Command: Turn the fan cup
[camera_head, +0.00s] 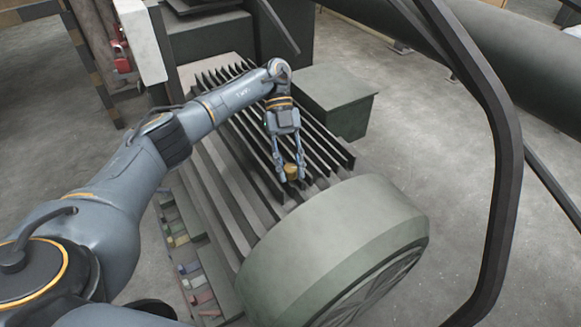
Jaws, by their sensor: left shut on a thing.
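My left gripper (290,172) reaches down from the left arm near the middle of the head view. It is shut on a small yellow-brown piece (291,171), which looks like the fan cup. The piece sits among the dark slats, just behind the large grey-green drum (315,240). The gripper's fingers stand on either side of it. How the piece is fixed below is hidden by the slats and the drum. My right gripper is not in view.
Dark parallel slats (226,80) run under the gripper. A green box (325,95) stands behind on the right. A thick dark bent bar (508,170) crosses the right side. Red padlocks (122,63) hang at the upper left. Grey floor (445,130) is open at the right.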

